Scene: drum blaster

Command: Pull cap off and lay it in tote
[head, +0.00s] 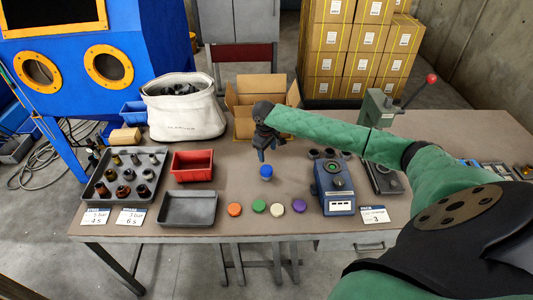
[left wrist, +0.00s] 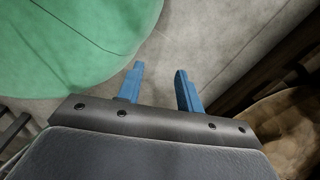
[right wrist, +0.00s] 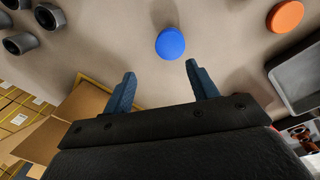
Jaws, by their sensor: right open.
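A round blue cap (head: 266,171) stands near the middle of the grey-brown table; the right wrist view shows its top (right wrist: 170,43). What is under it cannot be made out. My right gripper (head: 266,153) is open and empty just above and behind the cap, fingers pointing down. In the right wrist view the cap lies beyond the fingertips (right wrist: 158,72), apart from them. My left gripper (left wrist: 160,70) is open and empty over the floor, out of the head view. Possible totes are a white canvas bag (head: 187,118), a red bin (head: 192,159) and a grey tray (head: 187,221).
Orange (head: 234,209), green (head: 259,206), white (head: 277,209) and purple (head: 299,206) discs line the table front. A blue device (head: 334,187) stands to their right. An open cardboard box (head: 243,125) is behind my right gripper. A tray of fittings (head: 103,183) is at left.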

